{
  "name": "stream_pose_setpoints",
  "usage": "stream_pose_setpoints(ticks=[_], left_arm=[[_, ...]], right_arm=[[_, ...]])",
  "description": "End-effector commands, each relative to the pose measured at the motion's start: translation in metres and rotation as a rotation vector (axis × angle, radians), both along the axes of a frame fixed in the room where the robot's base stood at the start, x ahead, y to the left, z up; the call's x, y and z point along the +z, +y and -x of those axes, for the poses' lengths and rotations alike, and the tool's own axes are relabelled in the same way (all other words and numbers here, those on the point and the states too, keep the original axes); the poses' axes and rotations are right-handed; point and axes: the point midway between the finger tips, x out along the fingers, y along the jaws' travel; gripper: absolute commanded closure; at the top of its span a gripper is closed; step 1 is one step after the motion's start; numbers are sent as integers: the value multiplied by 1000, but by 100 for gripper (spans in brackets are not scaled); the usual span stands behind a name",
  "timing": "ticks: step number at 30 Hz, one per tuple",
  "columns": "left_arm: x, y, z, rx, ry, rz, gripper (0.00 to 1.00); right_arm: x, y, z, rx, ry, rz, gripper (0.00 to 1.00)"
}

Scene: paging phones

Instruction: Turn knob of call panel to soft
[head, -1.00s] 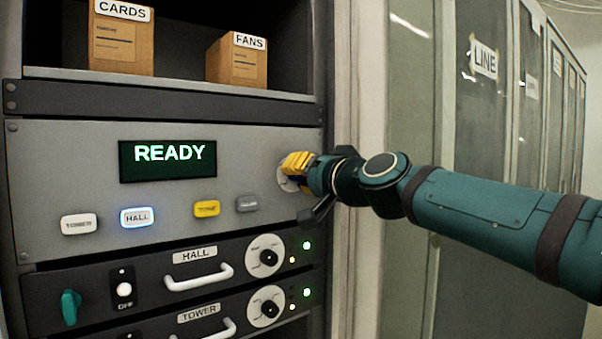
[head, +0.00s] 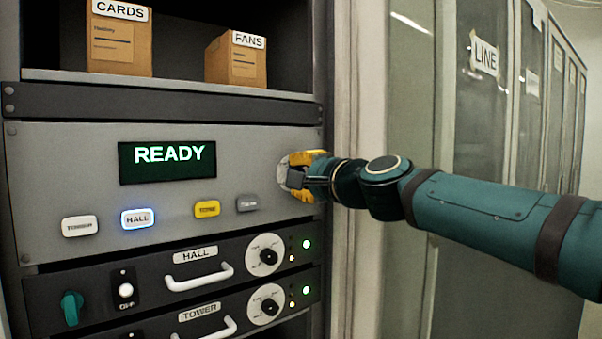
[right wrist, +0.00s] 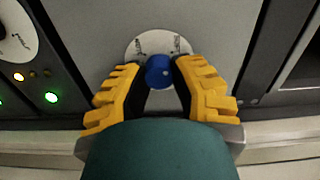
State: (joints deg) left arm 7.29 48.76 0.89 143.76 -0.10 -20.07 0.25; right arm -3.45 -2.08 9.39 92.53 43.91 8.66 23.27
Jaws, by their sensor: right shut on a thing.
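The grey call panel (head: 90,180) has a dark screen (head: 168,162) reading READY. Its knob shows blue in the right wrist view (right wrist: 158,71), on a pale round dial plate (right wrist: 137,44) with small marks too blurred to read. My right gripper (head: 300,175) is at the panel's right end, its yellow fingers on both sides of the knob. In the right wrist view the fingers (right wrist: 160,82) are shut on the knob. In the head view the gripper hides the knob and most of the dial. My left gripper is not in view.
A white button (head: 80,226), a lit HALL button (head: 137,218), a yellow button (head: 207,208) and a grey button (head: 247,203) line the panel. Below are the HALL unit (head: 150,276) and TOWER unit (head: 160,324) with protruding handles and dials. Boxes (head: 120,45) sit above.

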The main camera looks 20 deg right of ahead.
Motion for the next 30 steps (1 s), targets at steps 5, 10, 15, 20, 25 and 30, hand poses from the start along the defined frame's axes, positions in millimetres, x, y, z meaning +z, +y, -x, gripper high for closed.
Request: stream_pose_setpoints(ticks=[5,10,15,20,25,30], left_arm=[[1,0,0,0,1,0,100],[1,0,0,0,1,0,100],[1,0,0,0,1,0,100],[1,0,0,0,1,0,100],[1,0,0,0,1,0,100],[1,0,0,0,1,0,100]], right_arm=[[2,-1,0,-4,12,-47,100],[2,-1,0,-4,19,-63,100],[2,-1,0,-4,19,-65,100],[2,-1,0,-4,19,-65,100],[1,-1,0,-3,20,-64,42],[1,-1,0,-2,22,-63,42]])
